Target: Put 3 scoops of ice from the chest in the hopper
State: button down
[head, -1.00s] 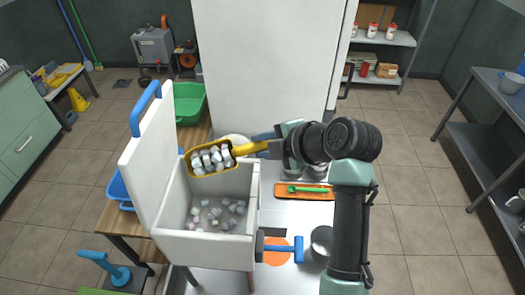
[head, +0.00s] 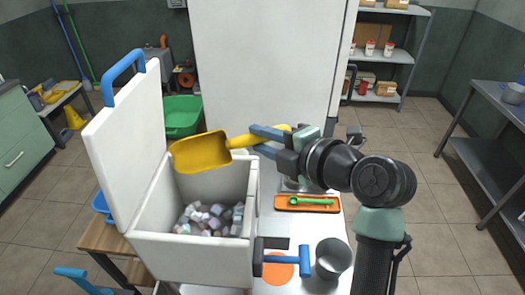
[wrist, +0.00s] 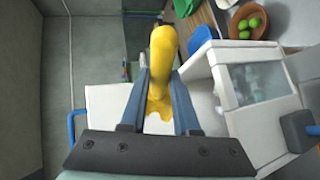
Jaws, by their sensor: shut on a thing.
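My gripper (head: 268,140) is shut on the handle of a yellow scoop (head: 200,152), which is tilted above the chest opening. No ice shows on the scoop's visible face; I cannot tell whether that is its inside or underside. The white ice chest (head: 195,250) stands open, its lid (head: 125,140) raised at the left. Ice cubes (head: 210,218) lie in its bottom. In the wrist view, the fingers (wrist: 160,78) flank the yellow handle, and the chest (wrist: 228,85) with ice is at the right. I cannot pick out the hopper.
A tall white cabinet-like body (head: 265,65) stands behind the chest. A blue-handled part (head: 285,260) and a metal cup (head: 333,258) are right of the chest. An orange tray (head: 307,203) holds a green spoon. A green bin (head: 182,115) stands behind.

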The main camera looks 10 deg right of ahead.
jog(key=shift+s+f+t+y+b, duration=0.25)
jog(key=shift+t+b, duration=0.35)
jog(key=shift+b, duration=1.6)
jog(key=shift+r+n+b, duration=0.15)
jog(key=shift+n+b, duration=0.25)
jog(key=shift+b, duration=0.45)
jog(key=r+g+p, duration=0.1)
jog(key=p, duration=0.3)
jog(key=w+r+m+g+h+p, duration=0.1)
jog(key=g+p, duration=0.1)
jog(key=p, duration=0.2)
jog(key=shift+r+m, duration=0.15)
jog(key=shift+m, duration=0.15)
